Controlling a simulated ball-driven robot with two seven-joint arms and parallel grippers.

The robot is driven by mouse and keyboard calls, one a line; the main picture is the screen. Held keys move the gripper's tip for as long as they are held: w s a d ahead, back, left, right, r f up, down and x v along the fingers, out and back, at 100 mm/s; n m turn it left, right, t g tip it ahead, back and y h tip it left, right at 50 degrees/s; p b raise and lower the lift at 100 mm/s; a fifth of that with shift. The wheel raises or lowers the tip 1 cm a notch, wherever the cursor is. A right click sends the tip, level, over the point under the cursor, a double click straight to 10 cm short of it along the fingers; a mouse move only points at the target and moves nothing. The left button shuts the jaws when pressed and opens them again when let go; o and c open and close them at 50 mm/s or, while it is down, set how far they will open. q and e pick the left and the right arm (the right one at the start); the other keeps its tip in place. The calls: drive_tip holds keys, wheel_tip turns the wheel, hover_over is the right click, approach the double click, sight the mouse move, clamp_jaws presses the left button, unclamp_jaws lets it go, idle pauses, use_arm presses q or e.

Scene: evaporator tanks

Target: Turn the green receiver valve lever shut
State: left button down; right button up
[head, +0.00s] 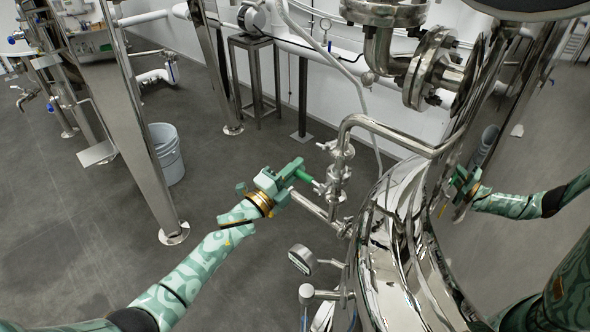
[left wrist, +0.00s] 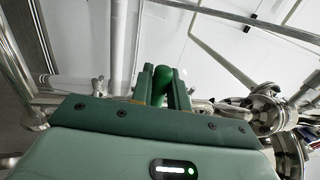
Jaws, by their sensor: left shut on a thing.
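The green receiver valve lever (head: 303,176) sticks out to the left from the steel valve pipework beside the shiny tank. My left gripper (head: 292,174) is shut on the lever's outer part, and a short length of green shows between the fingers and the valve. In the left wrist view the fingers of my left gripper (left wrist: 163,88) stand close together, with green between them. The gripped end is partly hidden by the fingers.
The polished tank (head: 388,262) stands close on the right and mirrors my arm. A grey bucket (head: 167,154) and steel legs stand left. Floor left of my arm is clear.

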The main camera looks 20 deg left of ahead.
use_arm(q)
drive_tip(key=c, duration=1.4)
unclamp_jaws()
drive_tip(key=shift+f, duration=0.25)
use_arm(e)
drive_tip(key=shift+w, duration=0.15)
use_arm(q)
drive_tip(key=shift+r, duration=0.1)
use_arm(e)
drive_tip(key=shift+w, duration=0.15)
